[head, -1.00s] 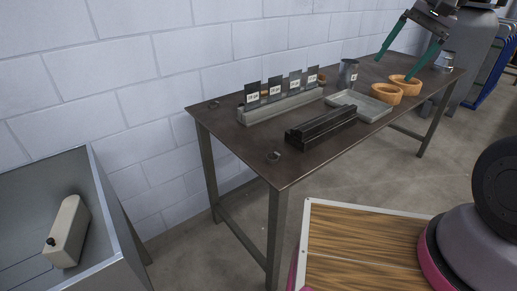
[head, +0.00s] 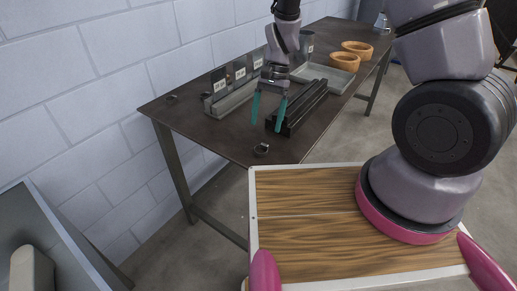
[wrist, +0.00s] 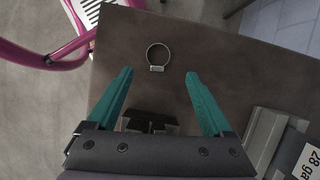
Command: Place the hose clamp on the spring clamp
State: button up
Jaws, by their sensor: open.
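A small metal ring with a block on its band, which looks like a hose clamp (head: 261,150), lies flat near the front edge of the dark table. It also shows in the wrist view (wrist: 157,68), just beyond and between my fingertips. Another small ring-like piece (head: 172,98) lies at the table's left end; it is too small to tell whether it is the spring clamp. My gripper (head: 267,122) is open and empty, pointing down above the table, with teal fingers spread. In the wrist view my gripper (wrist: 159,76) holds nothing between its fingers.
The dark table (head: 215,140) carries a grey rack with labelled plates (head: 232,98), a black ribbed block (head: 301,106) close by my gripper, a grey tray (head: 330,78) and two orange-brown rings (head: 344,62). The front left tabletop is mostly clear.

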aim_at(262, 147)
jog(key=x, duration=0.7)
jog(key=shift+d+f, duration=0.15)
grip_shut()
